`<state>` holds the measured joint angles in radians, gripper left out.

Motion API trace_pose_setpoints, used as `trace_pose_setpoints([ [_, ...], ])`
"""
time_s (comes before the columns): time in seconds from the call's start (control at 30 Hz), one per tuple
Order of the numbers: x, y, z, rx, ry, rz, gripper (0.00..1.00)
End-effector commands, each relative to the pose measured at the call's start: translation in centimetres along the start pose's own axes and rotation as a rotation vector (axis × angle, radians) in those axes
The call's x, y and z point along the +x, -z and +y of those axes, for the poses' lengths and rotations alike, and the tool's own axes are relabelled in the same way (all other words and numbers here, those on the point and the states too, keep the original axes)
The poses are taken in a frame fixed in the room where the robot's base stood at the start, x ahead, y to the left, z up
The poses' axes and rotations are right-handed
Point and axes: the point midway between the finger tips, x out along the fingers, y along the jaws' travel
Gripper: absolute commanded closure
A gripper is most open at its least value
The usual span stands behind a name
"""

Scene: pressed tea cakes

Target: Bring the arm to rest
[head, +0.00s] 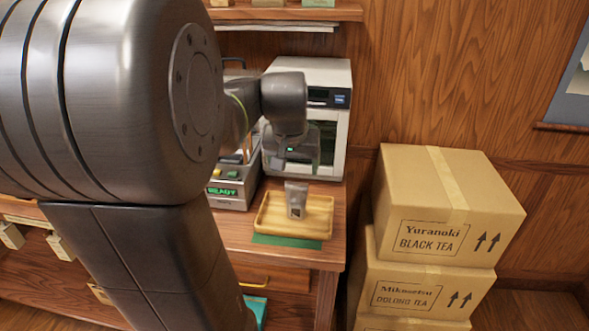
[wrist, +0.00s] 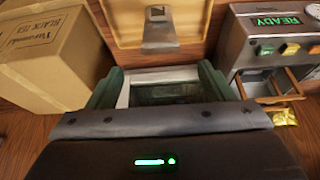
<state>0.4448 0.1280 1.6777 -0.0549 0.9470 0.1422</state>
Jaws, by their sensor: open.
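My gripper (head: 303,158) hangs above the back of the wooden tray in the head view, its fingers partly blurred against the white machine. In the wrist view my gripper (wrist: 158,88) shows two green fingers spread wide, with nothing held between them. A small grey packet (head: 296,200) with a dark label stands on the wooden tray (head: 262,222). The packet (wrist: 158,32) also shows in the wrist view, on the tray (wrist: 112,18) beyond the fingertips. My arm covers much of the head view's left side.
A machine with a green READY display (head: 222,191) stands left of the tray; it also shows in the wrist view (wrist: 275,20). A white cabinet (head: 338,75) is behind. Stacked cartons (head: 440,205) stand right. A gold packet (wrist: 284,117) lies by the machine. A shelf (head: 290,12) hangs above.

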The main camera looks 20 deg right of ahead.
Motion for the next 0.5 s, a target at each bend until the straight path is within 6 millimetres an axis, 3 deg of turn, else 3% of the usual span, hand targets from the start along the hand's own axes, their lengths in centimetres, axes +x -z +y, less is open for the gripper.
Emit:
trace_pose_setpoints([
  [0.33,0.3,0.0,0.0,0.000,0.000,0.000,0.25],
  [0.5,2.3,-0.1,0.0,0.000,-0.001,-0.004,0.25],
])
